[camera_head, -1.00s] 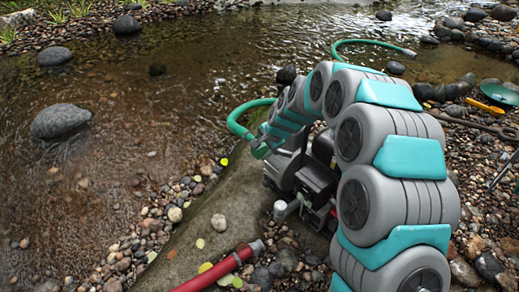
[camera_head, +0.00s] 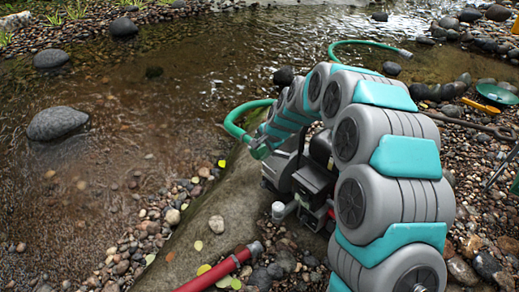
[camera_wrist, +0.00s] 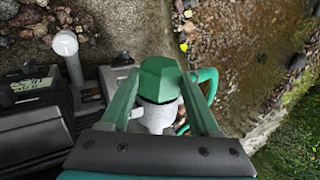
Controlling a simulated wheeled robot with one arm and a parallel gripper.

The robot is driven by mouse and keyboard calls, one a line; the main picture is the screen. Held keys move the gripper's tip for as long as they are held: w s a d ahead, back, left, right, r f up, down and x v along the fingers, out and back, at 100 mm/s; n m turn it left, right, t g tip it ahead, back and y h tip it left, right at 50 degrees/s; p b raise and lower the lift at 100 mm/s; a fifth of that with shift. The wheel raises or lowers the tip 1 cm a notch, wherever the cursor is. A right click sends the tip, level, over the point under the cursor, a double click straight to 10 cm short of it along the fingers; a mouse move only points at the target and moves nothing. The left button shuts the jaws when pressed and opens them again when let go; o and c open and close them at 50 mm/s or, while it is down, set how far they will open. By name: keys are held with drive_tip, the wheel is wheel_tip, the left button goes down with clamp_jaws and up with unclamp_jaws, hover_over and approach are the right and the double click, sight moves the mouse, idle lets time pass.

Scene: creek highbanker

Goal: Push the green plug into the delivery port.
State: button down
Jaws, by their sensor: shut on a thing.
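In the wrist view, my gripper (camera_wrist: 160,92) has its two green fingers closed on the sides of a green faceted plug (camera_wrist: 159,76). A pale grey cylinder (camera_wrist: 157,118) sits directly against the plug, between the fingers; I cannot tell if it is part of the plug or a separate fitting. In the head view, my gripper (camera_head: 260,149) is low beside the dark pump (camera_head: 312,183), mostly hidden by my arm. A grey pipe stub (camera_head: 281,210) sticks out of the pump, likely the delivery port; it also shows in the wrist view (camera_wrist: 66,45), apart from the plug.
A green hose (camera_head: 238,118) curves close beside my gripper. A red hose (camera_head: 222,270) with a metal end lies on the rock slab (camera_head: 190,245) near the stub. Creek water lies left and behind. A green pan (camera_head: 496,94) lies at the far right.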

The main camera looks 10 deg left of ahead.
idle(0.5)
drive_tip(key=shift+c, duration=0.2)
unclamp_jaws()
drive_tip(key=v, duration=0.7)
drive_tip(key=shift+d+r, duration=0.15)
drive_tip(key=shift+r, duration=0.15)
drive_tip(key=shift+s, duration=0.25)
